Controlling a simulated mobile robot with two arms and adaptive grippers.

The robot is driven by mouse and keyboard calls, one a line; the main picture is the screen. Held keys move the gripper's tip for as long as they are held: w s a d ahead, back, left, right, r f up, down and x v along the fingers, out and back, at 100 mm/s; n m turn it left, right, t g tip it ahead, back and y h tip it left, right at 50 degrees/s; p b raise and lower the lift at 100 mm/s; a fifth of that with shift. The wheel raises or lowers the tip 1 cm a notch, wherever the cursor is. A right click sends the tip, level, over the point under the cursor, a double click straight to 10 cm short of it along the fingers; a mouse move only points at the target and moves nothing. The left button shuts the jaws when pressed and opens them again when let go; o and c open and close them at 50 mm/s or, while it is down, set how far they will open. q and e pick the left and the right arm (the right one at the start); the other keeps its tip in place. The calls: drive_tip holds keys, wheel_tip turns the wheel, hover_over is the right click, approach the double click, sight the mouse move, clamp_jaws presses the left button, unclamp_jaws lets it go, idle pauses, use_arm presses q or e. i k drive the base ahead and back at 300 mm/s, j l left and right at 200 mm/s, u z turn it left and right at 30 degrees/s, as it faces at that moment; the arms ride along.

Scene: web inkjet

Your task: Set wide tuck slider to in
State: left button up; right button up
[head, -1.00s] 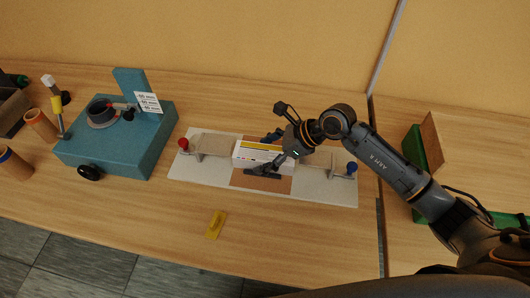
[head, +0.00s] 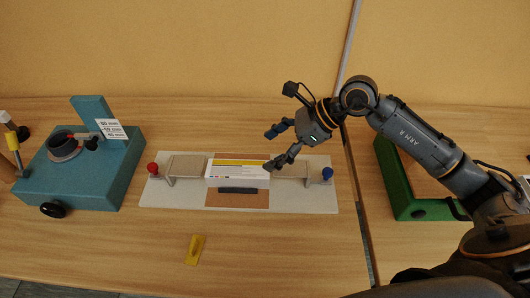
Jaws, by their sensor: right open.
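A pale board (head: 300,203) lies on the bench with a white carton (head: 237,172) with a yellow stripe at its middle, over a brown pad (head: 240,203). A slider with a red knob (head: 153,169) and flat beige plate (head: 187,167) is left of the carton. A slider with a blue knob (head: 327,174) is right of it. I cannot tell which slider is the wide tuck one. A dark bar (head: 238,190) lies along the carton's front. My right gripper (head: 273,149) is open and empty, above and beyond the carton's right end. My left gripper is out of view.
A teal machine (head: 85,170) with a dial and a label card stands at the left. A yellow block (head: 195,249) lies in front of the board.

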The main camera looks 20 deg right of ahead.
sight(191, 167)
drive_tip(key=k+j, duration=0.25)
drive_tip(key=k, duration=0.2)
drive_tip(key=k+j, duration=0.3)
drive_tip(key=k, duration=0.2)
drive_tip(key=k+j, duration=0.25)
drive_tip(key=k, duration=0.2)
